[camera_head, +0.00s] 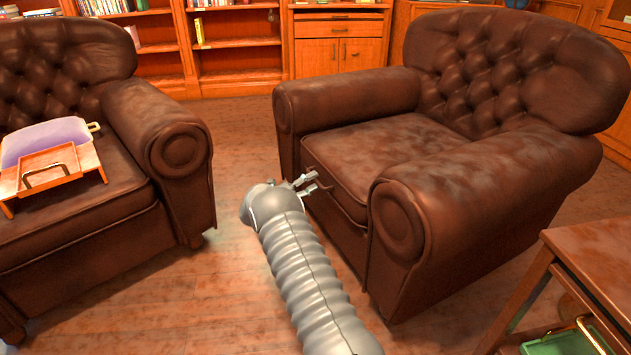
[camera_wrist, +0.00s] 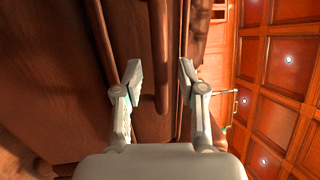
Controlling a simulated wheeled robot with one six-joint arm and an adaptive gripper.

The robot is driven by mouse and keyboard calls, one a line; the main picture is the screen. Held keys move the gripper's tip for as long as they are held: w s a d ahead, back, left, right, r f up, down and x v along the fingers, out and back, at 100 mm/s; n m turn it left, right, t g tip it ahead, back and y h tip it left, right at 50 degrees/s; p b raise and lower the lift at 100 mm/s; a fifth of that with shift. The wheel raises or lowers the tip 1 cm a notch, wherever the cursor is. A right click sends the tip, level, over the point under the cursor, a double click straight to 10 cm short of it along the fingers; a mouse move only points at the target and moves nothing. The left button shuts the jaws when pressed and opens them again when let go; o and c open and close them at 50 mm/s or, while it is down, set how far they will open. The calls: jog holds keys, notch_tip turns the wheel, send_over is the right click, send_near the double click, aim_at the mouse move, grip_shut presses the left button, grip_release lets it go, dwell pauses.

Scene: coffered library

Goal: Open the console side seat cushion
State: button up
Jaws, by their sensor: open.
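The seat cushion (camera_head: 375,155) of the right brown leather armchair lies flat in the seat, between the two rolled arms. A thin handle (camera_head: 319,170) shows at its front edge, partly hidden by my fingers. My gripper (camera_head: 312,184) is at the front of this cushion, with its fingers toward it. In the wrist view my gripper (camera_wrist: 160,78) is open, and a brown bar that looks like the handle (camera_wrist: 161,55) stands between the fingers, with a gap on either side. I cannot tell any contact.
The left armchair (camera_head: 180,150) holds a wooden tray (camera_head: 60,160) and a pale lilac item (camera_head: 45,136). A wooden table (camera_head: 600,260) with a green bin (camera_head: 565,343) stands at the lower right. Bookshelves (camera_head: 235,45) line the back. Bare floor (camera_head: 235,255) separates the chairs.

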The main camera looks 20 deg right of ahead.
jog(key=shift+x, duration=0.85)
grip_shut()
